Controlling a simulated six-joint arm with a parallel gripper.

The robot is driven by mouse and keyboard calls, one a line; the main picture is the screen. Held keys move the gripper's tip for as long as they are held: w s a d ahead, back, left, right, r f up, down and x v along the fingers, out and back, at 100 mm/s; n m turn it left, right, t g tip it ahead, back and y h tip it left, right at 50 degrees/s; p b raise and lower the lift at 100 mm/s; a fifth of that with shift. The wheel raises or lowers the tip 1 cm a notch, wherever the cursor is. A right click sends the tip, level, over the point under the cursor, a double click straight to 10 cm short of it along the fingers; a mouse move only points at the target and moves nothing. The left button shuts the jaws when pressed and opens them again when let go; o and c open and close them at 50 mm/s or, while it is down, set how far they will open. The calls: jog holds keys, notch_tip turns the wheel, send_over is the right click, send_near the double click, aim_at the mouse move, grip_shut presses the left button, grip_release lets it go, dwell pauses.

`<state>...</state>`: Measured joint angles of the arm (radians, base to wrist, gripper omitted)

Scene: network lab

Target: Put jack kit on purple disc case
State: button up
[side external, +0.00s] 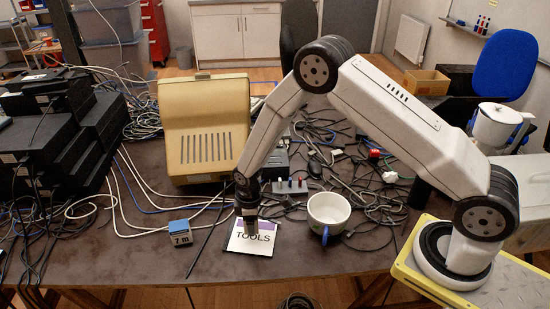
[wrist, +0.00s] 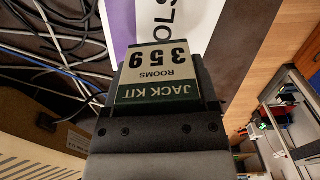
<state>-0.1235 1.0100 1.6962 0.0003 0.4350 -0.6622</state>
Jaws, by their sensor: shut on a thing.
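The jack kit (wrist: 166,78) is a small dark green and cream box lettered "JACK KIT 359 ROOMS". It sits between the jaws of my gripper (wrist: 160,105) in the wrist view. The purple disc case (side external: 264,247) is a flat white case with a purple band and the word "TOOLS", lying on the table. It shows behind the jack kit in the wrist view (wrist: 121,25). In the side view my gripper (side external: 249,214) points down over the case's upper left part. I cannot tell whether the jack kit touches the case.
A small blue and grey box marked "7 m" (side external: 181,233) stands left of the case. A white mug (side external: 328,212) with a blue handle stands to the right. A beige device (side external: 205,130) and a power strip (side external: 290,186) stand behind. Cables lie around; the table front is fairly clear.

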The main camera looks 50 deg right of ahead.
jog(key=shift+w+f, duration=0.25)
jog(key=shift+f, duration=1.55)
jog(key=shift+f, duration=0.1)
jog(key=o, duration=1.2)
jog(key=shift+r, duration=6.1)
jog(key=shift+r, duration=0.1)
